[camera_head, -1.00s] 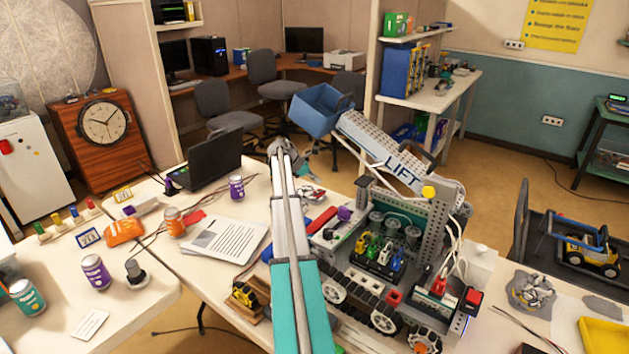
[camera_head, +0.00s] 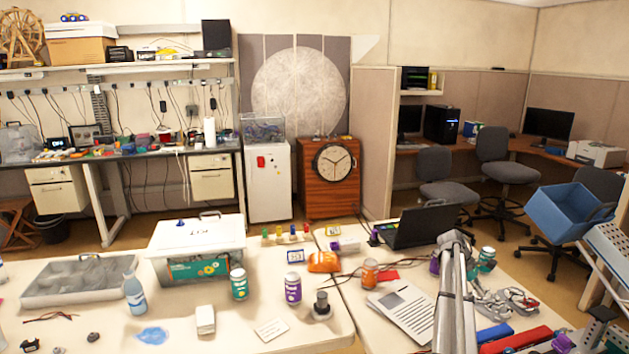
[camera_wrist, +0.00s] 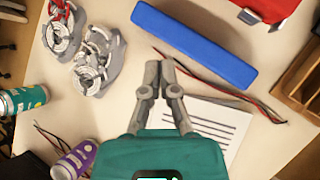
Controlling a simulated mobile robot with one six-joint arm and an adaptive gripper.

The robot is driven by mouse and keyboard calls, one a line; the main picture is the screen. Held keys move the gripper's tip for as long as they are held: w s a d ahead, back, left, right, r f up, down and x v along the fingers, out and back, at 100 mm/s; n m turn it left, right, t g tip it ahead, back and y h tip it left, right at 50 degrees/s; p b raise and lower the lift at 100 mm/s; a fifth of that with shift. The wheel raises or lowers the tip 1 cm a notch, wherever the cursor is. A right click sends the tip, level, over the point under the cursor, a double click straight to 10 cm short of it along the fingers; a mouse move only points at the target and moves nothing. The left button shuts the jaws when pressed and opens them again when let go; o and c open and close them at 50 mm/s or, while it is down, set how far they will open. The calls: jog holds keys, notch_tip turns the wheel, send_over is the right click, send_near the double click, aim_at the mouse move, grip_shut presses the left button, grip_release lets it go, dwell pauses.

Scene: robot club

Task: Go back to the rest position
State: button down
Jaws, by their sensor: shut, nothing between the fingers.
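My gripper (camera_wrist: 158,72) shows in the wrist view with its grey fingertips together and nothing between them. It is above the table, over the edge of a printed sheet (camera_wrist: 215,122) and beside a blue bar (camera_wrist: 193,45). In the head view my arm rises at lower right, and the fingers cannot be made out there. The printed sheet (camera_head: 405,312) lies left of the arm, and the blue bar (camera_head: 494,334) lies right of it. No marker of a rest position shows.
Grey metal parts (camera_wrist: 98,60), a teal can (camera_wrist: 22,100) and a purple can (camera_wrist: 75,160) are near my gripper. A black laptop (camera_head: 420,226) stands behind on the table. A lidded white box (camera_head: 196,240) and a grey tray (camera_head: 80,296) occupy the left table.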

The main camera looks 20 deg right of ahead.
jog(key=w+a+f+m+t+y, duration=0.1)
jog(key=w+a+t, duration=0.1)
jog(key=a, duration=1.4)
jog(key=w+a+f+m+t, duration=0.1)
jog(key=w+a+t, duration=0.1)
jog(key=a, duration=1.5)
jog(key=s+a+m+y, duration=0.1)
jog(key=s+a, duration=0.2)
jog(key=a, duration=0.6)
jog(key=s+a+m+t+y+p, duration=0.1)
jog(key=s+a, duration=0.2)
jog(key=a, duration=0.6)
jog(key=s+a+m+y, duration=0.1)
jog(key=s+a, duration=0.3)
jog(key=a, duration=0.6)
jog(key=shift+f+t+y, duration=0.15)
jog(key=shift+t+y, duration=0.15)
jog(key=shift+y, duration=0.2)
jog(key=shift+p, duration=0.35)
